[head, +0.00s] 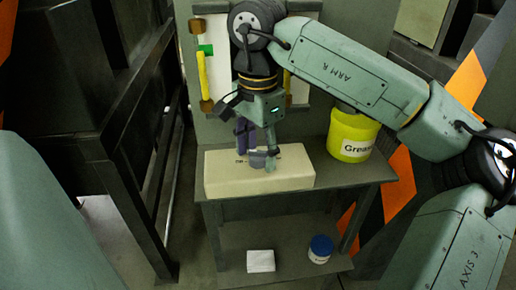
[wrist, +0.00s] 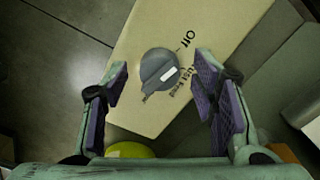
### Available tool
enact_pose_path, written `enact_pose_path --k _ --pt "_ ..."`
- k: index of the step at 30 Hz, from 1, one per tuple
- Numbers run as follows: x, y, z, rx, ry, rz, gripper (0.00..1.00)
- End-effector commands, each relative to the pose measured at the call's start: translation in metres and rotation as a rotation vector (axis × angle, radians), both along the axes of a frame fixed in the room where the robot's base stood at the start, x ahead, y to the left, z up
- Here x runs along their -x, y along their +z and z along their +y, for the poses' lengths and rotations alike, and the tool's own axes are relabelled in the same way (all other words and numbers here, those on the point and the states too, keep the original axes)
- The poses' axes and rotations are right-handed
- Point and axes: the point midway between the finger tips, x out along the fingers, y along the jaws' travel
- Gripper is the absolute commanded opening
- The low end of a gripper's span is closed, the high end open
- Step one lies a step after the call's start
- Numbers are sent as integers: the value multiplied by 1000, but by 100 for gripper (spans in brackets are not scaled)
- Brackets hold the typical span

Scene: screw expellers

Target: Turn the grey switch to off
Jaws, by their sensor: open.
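The grey switch (wrist: 155,65) is a round knob with a raised bar and a white mark, on the cream box (wrist: 205,18). The mark points toward the middle label, partly unreadable, rather than toward "Off" at the upper right. Another label at the knob's lower side is partly hidden. My gripper (wrist: 161,82) is open, with one purple-padded finger on each side of the knob, apart from it in this view. In the head view, my gripper (head: 256,160) points down over the cream box (head: 225,182), close to the knob.
The box rests on a green-grey table (head: 345,175). A yellow grease bucket (head: 352,135) stands behind at the right. A white block (head: 261,261) and a blue-lidded jar (head: 320,249) sit on the lower shelf. A panel with yellow tubes stands behind my arm.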

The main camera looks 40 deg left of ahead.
Motion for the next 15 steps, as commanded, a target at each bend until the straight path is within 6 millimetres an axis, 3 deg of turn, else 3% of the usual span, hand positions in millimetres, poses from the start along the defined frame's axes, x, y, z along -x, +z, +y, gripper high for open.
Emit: enact_pose_path --k 8,15 --pt "0 7 0 -1 -1 0 53" --pt "0 52 0 -2 -1 -2 53"
